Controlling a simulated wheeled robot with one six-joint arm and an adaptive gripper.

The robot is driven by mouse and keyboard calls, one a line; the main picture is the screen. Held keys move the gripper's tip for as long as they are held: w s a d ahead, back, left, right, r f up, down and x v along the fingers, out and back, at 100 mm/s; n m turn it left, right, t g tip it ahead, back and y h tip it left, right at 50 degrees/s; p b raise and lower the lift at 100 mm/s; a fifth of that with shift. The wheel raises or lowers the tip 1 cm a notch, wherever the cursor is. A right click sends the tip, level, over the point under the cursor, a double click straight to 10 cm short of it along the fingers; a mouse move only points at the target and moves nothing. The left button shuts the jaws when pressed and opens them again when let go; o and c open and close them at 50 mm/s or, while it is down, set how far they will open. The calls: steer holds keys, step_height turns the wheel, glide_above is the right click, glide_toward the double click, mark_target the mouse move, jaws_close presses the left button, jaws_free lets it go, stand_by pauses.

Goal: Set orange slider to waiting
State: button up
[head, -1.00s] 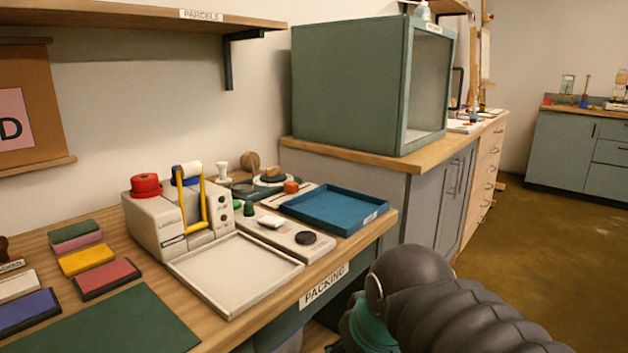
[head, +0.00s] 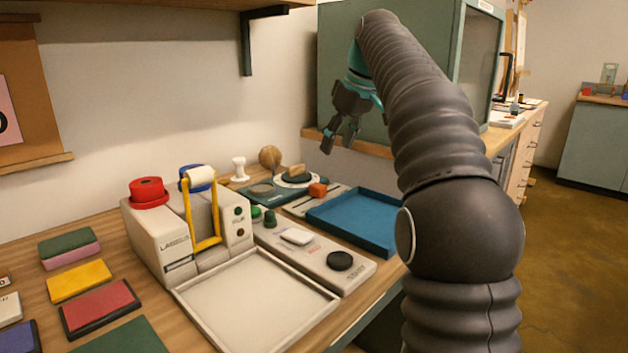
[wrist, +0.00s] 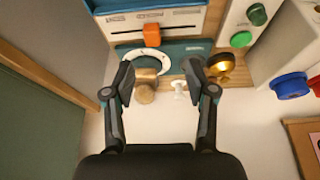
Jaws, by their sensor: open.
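The orange slider (head: 317,190) is a small block on a pale panel (head: 338,193) with a dark slot, left of the blue tray in the head view. In the wrist view the orange slider (wrist: 152,35) sits near the middle of the slot on its white panel (wrist: 183,18). Marks beside the slot are too small to read. My gripper (head: 341,148) is open and empty, raised above and behind the slider, pointing down. In the wrist view its fingertips (wrist: 160,75) are apart, with the slider beyond them, not touched.
A blue tray (head: 322,222) lies beside the slider panel. A dial plate (head: 262,193), wooden knob (head: 270,157) and white knob (head: 239,168) stand behind. The label machine (head: 165,240) with a yellow handle is left. A green cabinet (head: 345,45) rises behind my gripper.

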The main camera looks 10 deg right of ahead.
mark_target(319, 186)
steer(key=shift+n, duration=0.3)
steer(key=x, duration=0.4)
steer(key=w+b+x, duration=0.1)
steer(key=x, duration=0.4)
steer(key=w+x, duration=0.1)
steer(key=x, duration=0.4)
steer(key=shift+w+d+r, duration=0.1)
steer(key=shift+w+r, duration=0.05)
steer(key=shift+w, duration=0.15)
jaws_close()
